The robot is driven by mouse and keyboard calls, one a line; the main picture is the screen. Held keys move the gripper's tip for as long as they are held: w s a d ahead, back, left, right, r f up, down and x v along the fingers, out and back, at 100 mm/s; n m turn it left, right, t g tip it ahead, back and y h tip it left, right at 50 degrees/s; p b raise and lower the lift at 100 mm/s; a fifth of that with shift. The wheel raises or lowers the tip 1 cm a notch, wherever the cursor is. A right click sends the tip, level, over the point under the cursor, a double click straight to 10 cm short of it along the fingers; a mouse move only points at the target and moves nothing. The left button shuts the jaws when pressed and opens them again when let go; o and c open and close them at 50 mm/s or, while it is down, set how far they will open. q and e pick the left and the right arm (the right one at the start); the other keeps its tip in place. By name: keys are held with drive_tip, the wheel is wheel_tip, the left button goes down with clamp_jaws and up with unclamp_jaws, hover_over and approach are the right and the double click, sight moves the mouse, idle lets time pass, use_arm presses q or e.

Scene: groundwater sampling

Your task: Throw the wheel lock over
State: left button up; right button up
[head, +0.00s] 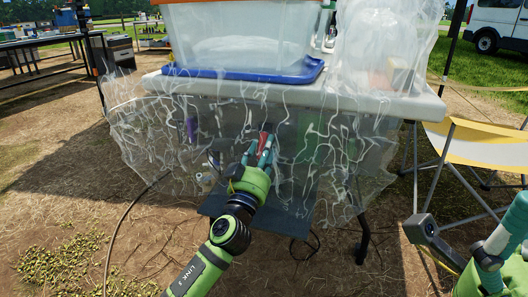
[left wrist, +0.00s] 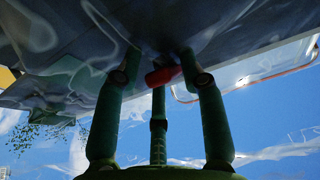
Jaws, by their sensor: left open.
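A small red piece, which looks like the wheel lock (head: 266,127), shows under the front edge of the covered table, behind clear plastic sheeting. In the left wrist view the red piece (left wrist: 162,76) sits between the fingertips, near a dark grey surface. I cannot tell whether it is touched. My left gripper (head: 259,150) is open at the sheeting, its teal fingers pointing at the red piece. In the left wrist view the gripper (left wrist: 163,82) has its fingers spread. The wheel itself is not clear. My right gripper (head: 492,245) is partly in view at the lower right, away from the table.
Wrinkled clear sheeting (head: 335,140) hangs over the table front. On the white tabletop (head: 410,102) stand a clear bin (head: 235,40) and a blue tray (head: 190,72). A yellow and white folding chair (head: 485,150) stands at right. A dark cable (head: 117,225) lies on the ground.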

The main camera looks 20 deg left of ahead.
use_arm(q)
drive_tip(key=shift+w, duration=0.1)
clamp_jaws()
drive_tip(key=shift+r, duration=0.1)
